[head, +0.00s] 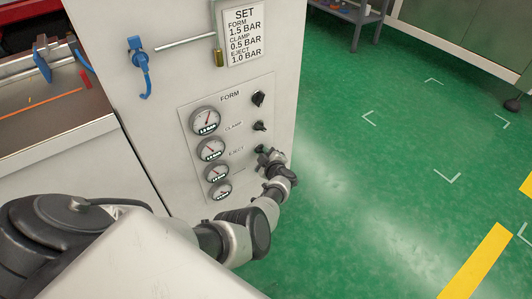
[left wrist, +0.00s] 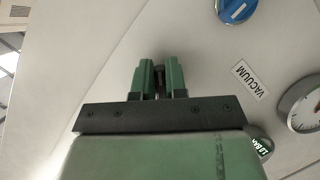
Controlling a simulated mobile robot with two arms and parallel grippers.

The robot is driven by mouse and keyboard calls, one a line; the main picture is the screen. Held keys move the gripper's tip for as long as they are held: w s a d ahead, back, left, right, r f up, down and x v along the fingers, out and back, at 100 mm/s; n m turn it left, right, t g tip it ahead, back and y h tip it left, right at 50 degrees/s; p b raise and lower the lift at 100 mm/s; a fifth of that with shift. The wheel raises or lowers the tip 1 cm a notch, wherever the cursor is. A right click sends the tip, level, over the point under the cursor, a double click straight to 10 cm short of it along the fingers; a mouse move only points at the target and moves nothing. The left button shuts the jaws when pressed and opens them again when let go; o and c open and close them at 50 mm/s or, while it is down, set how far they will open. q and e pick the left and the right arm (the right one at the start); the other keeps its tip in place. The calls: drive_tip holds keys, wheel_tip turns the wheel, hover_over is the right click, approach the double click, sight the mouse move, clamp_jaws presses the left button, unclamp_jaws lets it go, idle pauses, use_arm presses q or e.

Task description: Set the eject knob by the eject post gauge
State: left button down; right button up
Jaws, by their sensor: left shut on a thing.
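The grey panel (head: 188,128) carries several round gauges in a column with dark knobs to their right. The EJECT label shows at mid-panel, with the likely eject gauge (head: 217,172) left of it; its reading is too small to tell. My left gripper (head: 263,153) is at the third knob down, by the EJECT row, and hides most of it. In the left wrist view its green fingers (left wrist: 159,78) are shut around a dark stem-like part, the eject knob (left wrist: 159,74). A sign (head: 245,35) reads form 1.5, clamp 0.5, eject 1.0 bar. My right gripper is not in view.
The form knob (head: 258,98) and clamp knob (head: 260,126) sit just above the gripper. A blue round part (left wrist: 236,10) and the VACUUM label (left wrist: 248,80) are close to the fingers. A blue valve handle (head: 138,55) juts out at upper left. Green floor right is clear.

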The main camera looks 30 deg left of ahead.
use_arm(q)
drive_tip(key=shift+d, duration=0.1)
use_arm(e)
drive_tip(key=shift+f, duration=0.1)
use_arm(q)
drive_tip(key=c, duration=1.2)
unclamp_jaws()
drive_tip(key=shift+o, duration=0.2)
